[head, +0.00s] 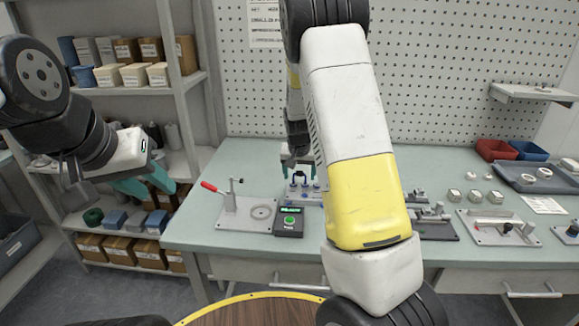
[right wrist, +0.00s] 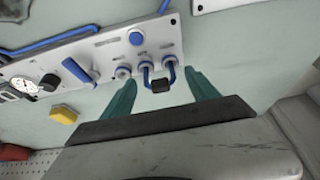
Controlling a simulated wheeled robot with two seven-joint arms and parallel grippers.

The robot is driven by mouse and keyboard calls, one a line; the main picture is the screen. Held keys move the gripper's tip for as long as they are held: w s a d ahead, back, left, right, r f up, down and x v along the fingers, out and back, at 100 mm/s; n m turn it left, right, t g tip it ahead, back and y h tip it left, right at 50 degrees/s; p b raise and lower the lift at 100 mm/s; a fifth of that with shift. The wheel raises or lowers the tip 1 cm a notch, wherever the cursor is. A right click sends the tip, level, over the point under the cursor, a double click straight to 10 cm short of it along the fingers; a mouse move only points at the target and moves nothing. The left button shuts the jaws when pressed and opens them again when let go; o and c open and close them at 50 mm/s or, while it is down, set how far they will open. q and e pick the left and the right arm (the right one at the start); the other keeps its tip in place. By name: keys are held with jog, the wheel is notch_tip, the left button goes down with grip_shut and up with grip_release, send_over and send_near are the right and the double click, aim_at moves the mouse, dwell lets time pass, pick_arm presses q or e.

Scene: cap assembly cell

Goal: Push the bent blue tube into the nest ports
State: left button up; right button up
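The bent blue tube (right wrist: 172,72) shows in the right wrist view as a small U with a black block (right wrist: 160,86) at its bend. Its two ends meet two round ports on the pale nest plate (right wrist: 110,55); how deep they sit, I cannot tell. My right gripper (right wrist: 162,80) is open, its teal fingers on either side of the tube with gaps to the black block. In the head view my right gripper (head: 298,165) is over the nest (head: 310,197), partly hidden by my arm. My left gripper (head: 147,183) is open and empty, left of the table.
Fixtures (head: 432,224), red (head: 494,149) and blue bins (head: 528,150) are to the right. A shelf (head: 130,88) stands at left.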

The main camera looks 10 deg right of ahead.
jog(key=s+a+r+n+y, duration=0.1)
jog(key=s+a+r+y, duration=0.2)
jog(key=s+r, duration=1.55)
jog(key=s+a+r+n+t, duration=0.1)
jog(key=s+r, duration=0.3)
jog(key=s, duration=1)
jog(key=shift+s+a+r+n+t, duration=0.15)
jog(key=shift+a+n+t, duration=0.3)
jog(key=shift+n, duration=0.45)
